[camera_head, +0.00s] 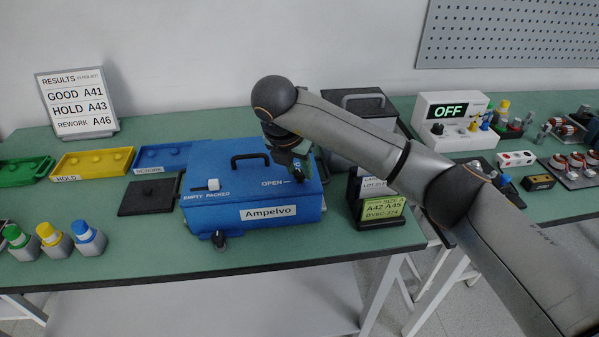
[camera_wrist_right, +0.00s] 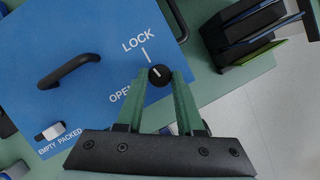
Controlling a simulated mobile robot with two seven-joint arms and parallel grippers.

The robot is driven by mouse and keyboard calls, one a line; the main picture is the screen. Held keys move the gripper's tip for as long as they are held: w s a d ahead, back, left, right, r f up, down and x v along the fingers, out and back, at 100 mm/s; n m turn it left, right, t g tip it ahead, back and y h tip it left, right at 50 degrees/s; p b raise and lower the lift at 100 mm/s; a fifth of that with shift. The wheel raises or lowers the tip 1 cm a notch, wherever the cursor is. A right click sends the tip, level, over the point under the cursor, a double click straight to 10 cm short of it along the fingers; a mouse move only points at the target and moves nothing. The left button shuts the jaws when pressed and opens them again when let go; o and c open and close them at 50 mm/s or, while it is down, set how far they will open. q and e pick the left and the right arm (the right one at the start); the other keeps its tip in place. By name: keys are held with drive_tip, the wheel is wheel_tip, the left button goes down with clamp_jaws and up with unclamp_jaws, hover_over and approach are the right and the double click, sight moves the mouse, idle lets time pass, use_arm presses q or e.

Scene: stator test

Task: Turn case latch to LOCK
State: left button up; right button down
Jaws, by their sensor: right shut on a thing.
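The blue case (camera_head: 230,205), labelled Ampelvo, stands closed on the green table, with a black handle on its lid. The round black latch knob (camera_wrist_right: 159,76) sits on the lid in the right wrist view, with a small white mark on top. A LOCK label (camera_wrist_right: 138,41) with a white tick is above it; the OPEN label (camera_wrist_right: 119,96) is at its lower left, partly hidden by a finger. I cannot tell exactly where the mark points. My right gripper (camera_head: 300,172) is shut on the knob, one green finger on each side. My left gripper is not in view.
A white slider (camera_wrist_right: 52,132) sits by EMPTY PACKED on the lid. A black card holder (camera_head: 372,222) stands close right of the case. A grey case (camera_head: 345,150) is behind. Coloured trays (camera_head: 95,162) and several capped parts (camera_head: 52,240) lie to the left.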

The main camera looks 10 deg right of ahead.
drive_tip(key=shift+m+h+b, duration=0.3)
drive_tip(key=shift+m+h, duration=0.1)
drive_tip(key=shift+m, duration=0.6)
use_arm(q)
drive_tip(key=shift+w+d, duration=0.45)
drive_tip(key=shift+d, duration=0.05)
use_arm(e)
drive_tip(key=shift+g, duration=0.3)
drive_tip(key=shift+m, duration=0.3)
drive_tip(key=c, duration=0.5)
unclamp_jaws()
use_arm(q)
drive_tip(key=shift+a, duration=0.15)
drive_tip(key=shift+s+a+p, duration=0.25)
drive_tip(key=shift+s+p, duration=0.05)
use_arm(e)
drive_tip(key=shift+v, duration=6.3)
